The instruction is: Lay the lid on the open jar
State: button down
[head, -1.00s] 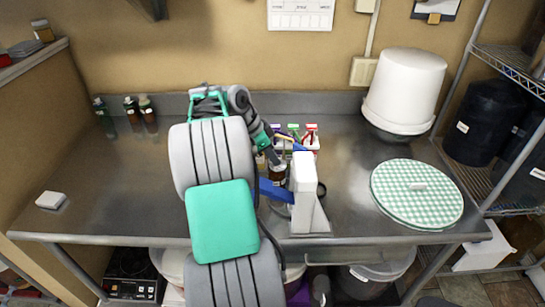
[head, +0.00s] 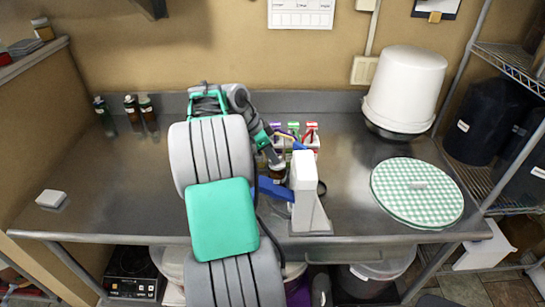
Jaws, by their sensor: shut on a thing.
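My gripper (head: 273,156) is at the far end of my arm, left of a white upright stand and above the worktop. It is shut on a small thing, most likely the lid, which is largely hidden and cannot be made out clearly. A small brown jar (head: 278,173) with a pale label shows just below the gripper. Its mouth is hidden, so I cannot tell whether it is open or whether the held thing touches it.
The white stand (head: 304,172) has blue parts (head: 270,188) beside it. Behind are bottles with coloured tops (head: 311,131). A checked round disc (head: 410,208) and a white bucket (head: 405,90) are at right. Dark bottles (head: 132,108) stand back left. The left worktop (head: 120,185) is mostly clear.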

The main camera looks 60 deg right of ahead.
jog(key=shift+f+b, duration=0.55)
jog(key=shift+b, duration=0.15)
dwell(1.8)
jog(key=c, duration=1.5)
grip_release()
jog(key=shift+o, duration=0.5)
jog(key=o, duration=0.4)
jog(key=shift+w+r, duration=0.1)
jog(key=shift+r+p, duration=3.35)
jog(key=shift+r, duration=0.55)
